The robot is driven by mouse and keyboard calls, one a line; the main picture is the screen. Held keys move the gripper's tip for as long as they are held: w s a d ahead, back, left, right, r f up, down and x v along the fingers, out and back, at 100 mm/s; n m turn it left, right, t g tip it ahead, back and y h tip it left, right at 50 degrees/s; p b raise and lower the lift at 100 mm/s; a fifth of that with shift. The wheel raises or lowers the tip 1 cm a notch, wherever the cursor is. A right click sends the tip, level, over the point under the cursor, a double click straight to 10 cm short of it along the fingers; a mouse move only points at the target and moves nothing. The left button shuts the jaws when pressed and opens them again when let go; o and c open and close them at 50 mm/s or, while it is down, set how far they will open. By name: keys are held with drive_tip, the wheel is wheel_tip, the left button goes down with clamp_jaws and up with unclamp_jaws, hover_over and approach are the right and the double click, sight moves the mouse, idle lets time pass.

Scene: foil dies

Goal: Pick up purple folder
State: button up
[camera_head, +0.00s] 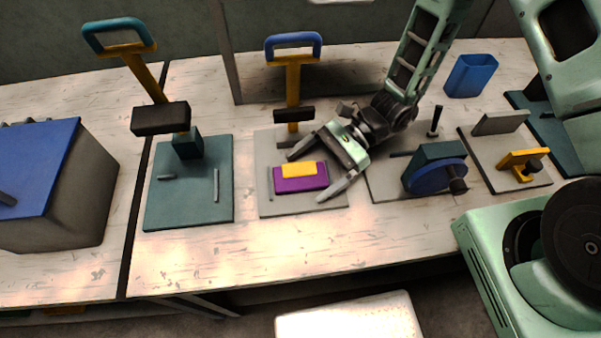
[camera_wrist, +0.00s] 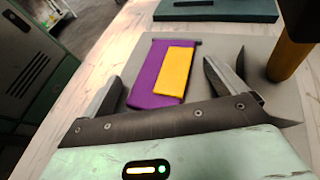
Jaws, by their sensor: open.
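The purple folder (camera_head: 301,184) lies flat on a light grey base plate (camera_head: 310,207) in the middle of the bench. A smaller yellow block (camera_head: 299,169) lies on top of it. In the wrist view the purple folder (camera_wrist: 146,84) and the yellow block (camera_wrist: 175,73) lie ahead, between my finger lines. My gripper (camera_head: 322,178) is open, with one finger behind the folder and one at its front right. The fingers look apart from the folder and hold nothing. Their height above the plate is hard to tell.
A press with a blue handle (camera_head: 293,42) and yellow post stands behind the folder. A teal plate press (camera_head: 188,185) is to the left. A blue wheel device (camera_head: 434,174) and a yellow clamp (camera_head: 523,164) are to the right. The bench front is clear.

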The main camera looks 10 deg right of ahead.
drive_tip(key=c, duration=1.3)
drive_tip(key=shift+o, duration=0.2)
